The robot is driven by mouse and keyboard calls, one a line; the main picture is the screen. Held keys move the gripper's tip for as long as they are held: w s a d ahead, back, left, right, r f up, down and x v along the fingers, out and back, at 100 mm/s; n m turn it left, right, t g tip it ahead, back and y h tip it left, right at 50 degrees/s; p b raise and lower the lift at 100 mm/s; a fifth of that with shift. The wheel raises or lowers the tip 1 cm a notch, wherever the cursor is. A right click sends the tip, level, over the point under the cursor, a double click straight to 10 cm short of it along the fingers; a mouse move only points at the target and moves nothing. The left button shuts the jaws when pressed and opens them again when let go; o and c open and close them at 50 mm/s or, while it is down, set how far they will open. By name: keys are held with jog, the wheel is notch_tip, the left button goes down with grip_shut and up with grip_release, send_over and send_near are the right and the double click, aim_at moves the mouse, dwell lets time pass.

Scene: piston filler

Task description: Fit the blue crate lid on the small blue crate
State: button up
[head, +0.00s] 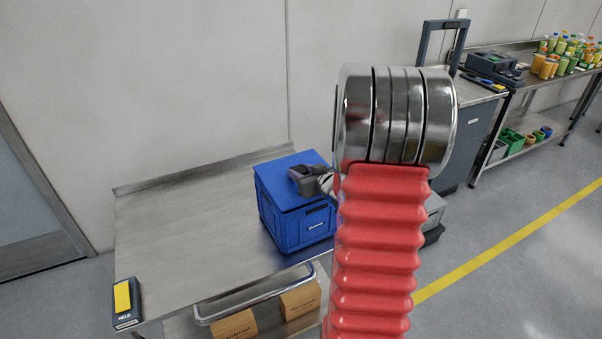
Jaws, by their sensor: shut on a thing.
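The small blue crate (283,228) stands upright at the right end of a steel table. The blue crate lid (282,180) lies over the top of the crate, roughly in line with its rim. From here I cannot tell whether it is seated all round. My gripper (297,179) is at the right part of the lid, shut on it. My red arm sleeve and chrome joint hide the rest of the gripper, the right side of the crate and the lid's right edge.
The steel table (185,240) is bare left of the crate, except a dark device with a yellow face (124,297) at its front left corner. Bottles (570,50) stand on a far bench.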

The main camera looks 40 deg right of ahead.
jog(key=shift+f, duration=0.35)
dwell(0.4)
jog(key=o, duration=1.3)
jog(key=shift+o, duration=0.5)
jog(key=shift+o, duration=1.4)
jog(key=shift+r, duration=3.5)
